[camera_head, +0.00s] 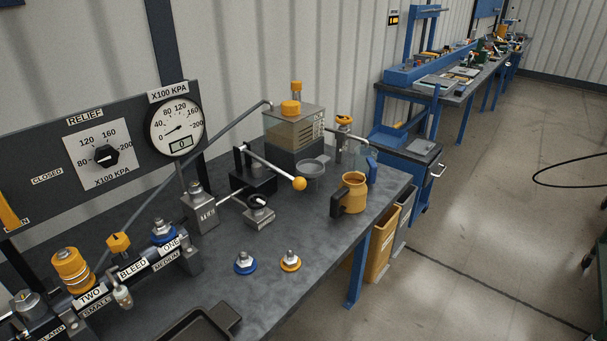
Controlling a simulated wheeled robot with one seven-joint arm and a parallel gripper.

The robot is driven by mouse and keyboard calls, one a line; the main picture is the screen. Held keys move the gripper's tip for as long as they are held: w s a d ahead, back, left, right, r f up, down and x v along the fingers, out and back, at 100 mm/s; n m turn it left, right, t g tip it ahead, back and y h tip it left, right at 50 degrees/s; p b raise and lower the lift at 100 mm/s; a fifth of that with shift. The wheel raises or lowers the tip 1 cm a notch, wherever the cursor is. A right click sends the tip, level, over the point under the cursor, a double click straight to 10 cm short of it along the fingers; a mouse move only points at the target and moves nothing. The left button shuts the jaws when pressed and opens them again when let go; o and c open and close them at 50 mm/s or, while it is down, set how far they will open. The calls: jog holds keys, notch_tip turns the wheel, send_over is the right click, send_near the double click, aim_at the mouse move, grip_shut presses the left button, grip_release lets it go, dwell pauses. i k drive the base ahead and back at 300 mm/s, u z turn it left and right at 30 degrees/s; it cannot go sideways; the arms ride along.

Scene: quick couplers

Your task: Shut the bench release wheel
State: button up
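A small dark round wheel (257,201) sits on a grey block at the middle of the bench, beside the hand pump. A label (261,219) is on the block's front, too small to read. This looks like the release wheel, but I cannot tell whether it is open or shut. The bench (325,235) has a dark grey top. My gripper is not in view.
A pump lever (270,166) with a yellow ball end slants just above and behind the wheel. A yellow jug (354,192) stands to the right. Blue (244,264) and orange (290,262) couplers sit in front. A gauge (176,127) reads low.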

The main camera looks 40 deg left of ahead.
aim_at(260, 201)
jog(key=u, duration=0.8)
jog(key=i, duration=0.85)
jog(key=u, duration=1)
